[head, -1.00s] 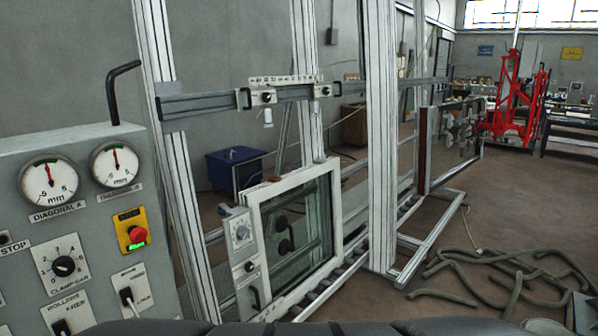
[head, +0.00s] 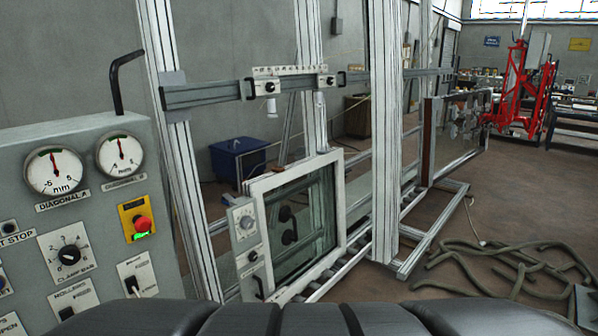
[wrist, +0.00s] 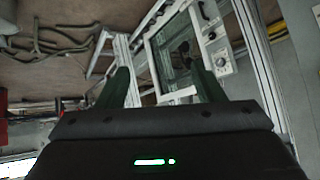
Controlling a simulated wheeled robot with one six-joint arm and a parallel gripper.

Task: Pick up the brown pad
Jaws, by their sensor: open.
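The head view shows a white-framed window (head: 300,228) with dark glass and two dark knobs standing upright in the metal clamping frame (head: 383,130). My gripper (wrist: 160,70) shows in the wrist view as two dark green fingers spread apart, with nothing seen between them. The window (wrist: 178,60) appears beyond the fingers, apart from them. The fingers do not show in the head view.
A grey control panel (head: 90,190) with dials and a red stop button stands close on the left. A blue bin (head: 238,157) is behind the frame. Loose hoses (head: 500,262) lie on the floor at right. A red lift (head: 525,95) stands farther back.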

